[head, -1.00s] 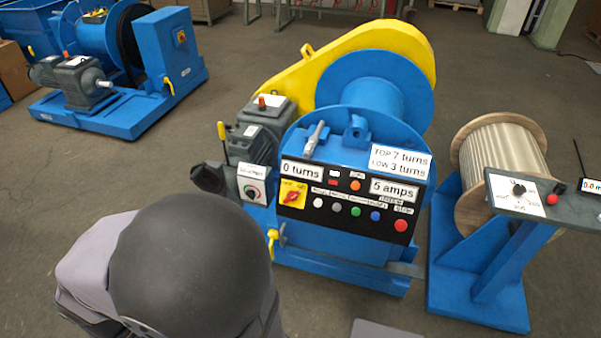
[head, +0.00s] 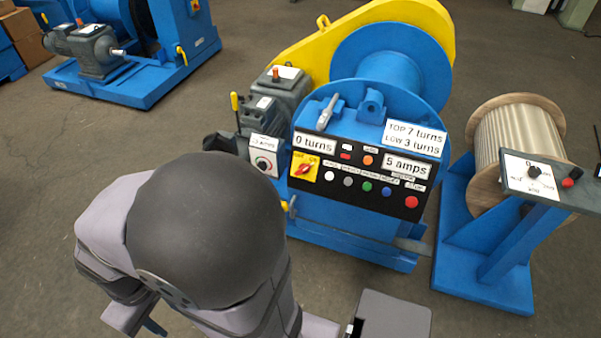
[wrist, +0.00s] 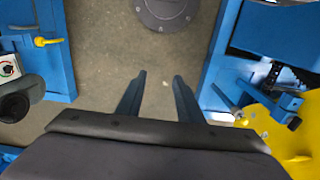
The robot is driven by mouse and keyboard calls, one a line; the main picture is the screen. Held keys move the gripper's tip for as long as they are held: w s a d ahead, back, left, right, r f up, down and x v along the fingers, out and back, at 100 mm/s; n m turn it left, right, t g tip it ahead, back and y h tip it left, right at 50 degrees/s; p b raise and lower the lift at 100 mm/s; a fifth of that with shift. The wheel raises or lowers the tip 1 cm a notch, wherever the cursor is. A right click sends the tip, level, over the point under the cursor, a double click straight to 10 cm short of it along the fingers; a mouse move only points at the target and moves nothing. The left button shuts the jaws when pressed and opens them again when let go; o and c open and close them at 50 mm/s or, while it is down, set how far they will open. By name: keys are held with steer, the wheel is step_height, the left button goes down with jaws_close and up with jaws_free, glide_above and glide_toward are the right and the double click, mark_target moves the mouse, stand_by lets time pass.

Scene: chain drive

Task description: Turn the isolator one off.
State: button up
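The isolator is a red rotary handle on a yellow plate (head: 304,167) at the left end of the black control panel (head: 360,185) in the head view. The handle is slanted, and the plate's small lettering is hard to read. A second yellow isolator plate (head: 195,7) shows on the blue machine at the upper left. My gripper (wrist: 156,80) shows in the wrist view with its two fingers apart and nothing between them. It is over the floor, clear of the panel. In the head view my arm hides most of the gripper.
The panel carries several coloured buttons and sits on a blue winch with a yellow guard (head: 290,52). A grey motor box with a dial (head: 264,163) stands left of the isolator. A wooden cable reel (head: 515,135) and a grey control stand (head: 540,185) are at the right.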

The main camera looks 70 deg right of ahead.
steer(key=s+d+f+m+g+y+b, duration=0.1)
steer(key=s+d+f+m+b, duration=0.25)
steer(key=f, duration=0.35)
steer(key=s+d+f+m+g+y+b, duration=0.1)
steer(key=s+d+f+m+y+b, duration=0.2)
steer(key=f, duration=0.5)
steer(key=s+d+f+m+g+b, duration=0.1)
steer(key=d+f+m+b, duration=0.25)
steer(key=f, duration=0.35)
steer(key=w+d+f+m+t+b, duration=0.2)
steer(key=w+d+f+m+b, duration=0.1)
steer(key=d+f, duration=0.4)
steer(key=m+g+h, duration=0.2)
steer(key=m+h, duration=1.3)
steer(key=h, duration=0.3)
glide_toward(302, 171)
steer(key=d, duration=0.1)
steer(key=shift+t, duration=0.4)
steer(key=shift+s+x, duration=0.15)
steer(key=shift+x, duration=1.85)
steer(key=shift+s+x, duration=0.15)
steer(key=shift+x, duration=1.85)
